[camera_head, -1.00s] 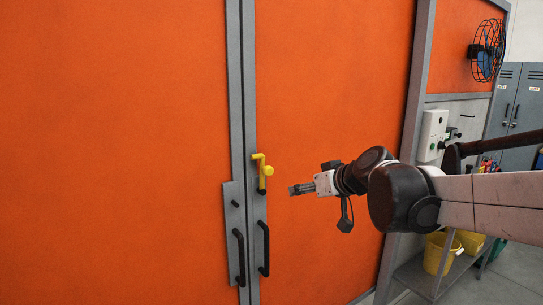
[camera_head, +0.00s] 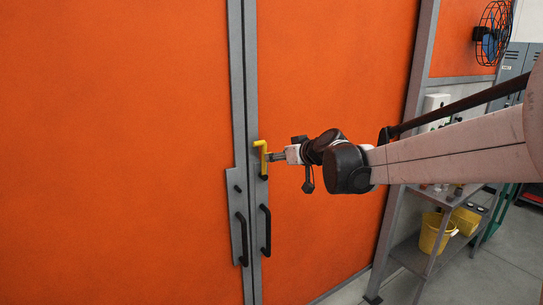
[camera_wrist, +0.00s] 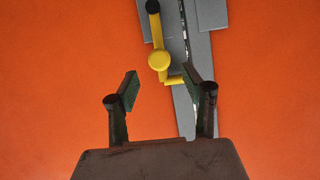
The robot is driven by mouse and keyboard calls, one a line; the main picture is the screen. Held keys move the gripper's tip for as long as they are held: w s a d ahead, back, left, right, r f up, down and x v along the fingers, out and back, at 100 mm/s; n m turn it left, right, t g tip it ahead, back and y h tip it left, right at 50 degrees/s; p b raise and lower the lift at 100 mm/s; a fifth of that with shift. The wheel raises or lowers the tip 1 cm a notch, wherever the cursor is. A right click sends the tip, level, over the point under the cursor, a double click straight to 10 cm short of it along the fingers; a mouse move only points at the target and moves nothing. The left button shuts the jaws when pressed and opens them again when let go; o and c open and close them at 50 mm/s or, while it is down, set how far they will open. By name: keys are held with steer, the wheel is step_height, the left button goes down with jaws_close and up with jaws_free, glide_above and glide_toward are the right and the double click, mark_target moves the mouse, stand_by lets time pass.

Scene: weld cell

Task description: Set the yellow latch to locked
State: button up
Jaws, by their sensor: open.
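The yellow latch (camera_head: 264,150) is on the grey door edge, above the black handles. In the head view its bar runs down from a bent top piece to a black end. The wrist view shows its round yellow pivot (camera_wrist: 159,59), the bar reaching up to a black tip, and a short arm pointing right. My gripper (camera_head: 271,157) is at the latch's right side in the head view. In the wrist view my gripper (camera_wrist: 162,82) is open, with the pivot just beyond the gap and the short arm near the right finger. I cannot tell whether they touch.
Two black pull handles (camera_head: 266,230) sit on the grey plates below the latch. Large orange door panels (camera_head: 130,150) lie on both sides. A shelf stand (camera_head: 415,255) with a yellow bucket (camera_head: 434,232) stands at right, and a fan (camera_head: 493,35) hangs above.

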steer(key=shift+p+x, duration=0.5)
steer(key=shift+x, duration=2.55)
jaws_close()
